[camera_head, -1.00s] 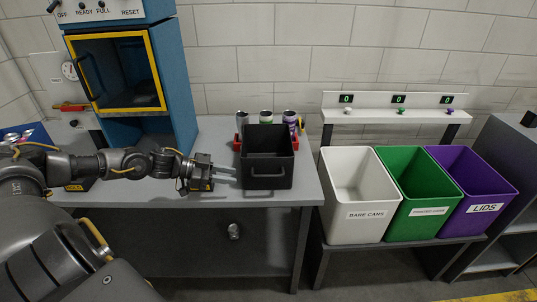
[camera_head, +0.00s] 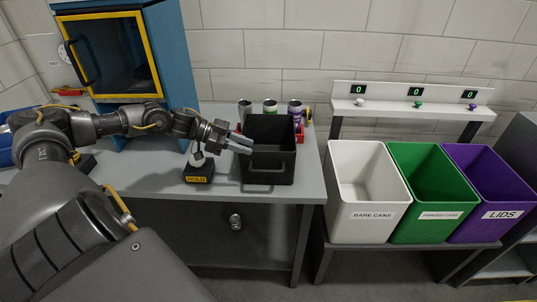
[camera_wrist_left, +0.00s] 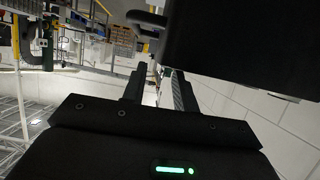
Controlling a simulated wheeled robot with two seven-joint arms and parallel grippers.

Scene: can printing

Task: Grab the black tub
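The black tub (camera_head: 268,170) stands on the grey table in the head view, open at the top, with a handle on its front wall. My left gripper (camera_head: 241,143) is at the tub's upper left side, with its fingers pointing right toward the left wall near the rim. In the left wrist view, the fingers (camera_wrist_left: 158,88) are apart with a gap between them. The tub (camera_wrist_left: 245,40) fills the upper right there. I cannot tell whether a finger touches it. My right gripper is not in view.
A red rack (camera_head: 299,132) with several cans stands behind the tub. A small black block with a yellow label (camera_head: 199,172) sits below my left gripper. White (camera_head: 370,225), green (camera_head: 428,225) and purple (camera_head: 490,225) bins stand right of the table.

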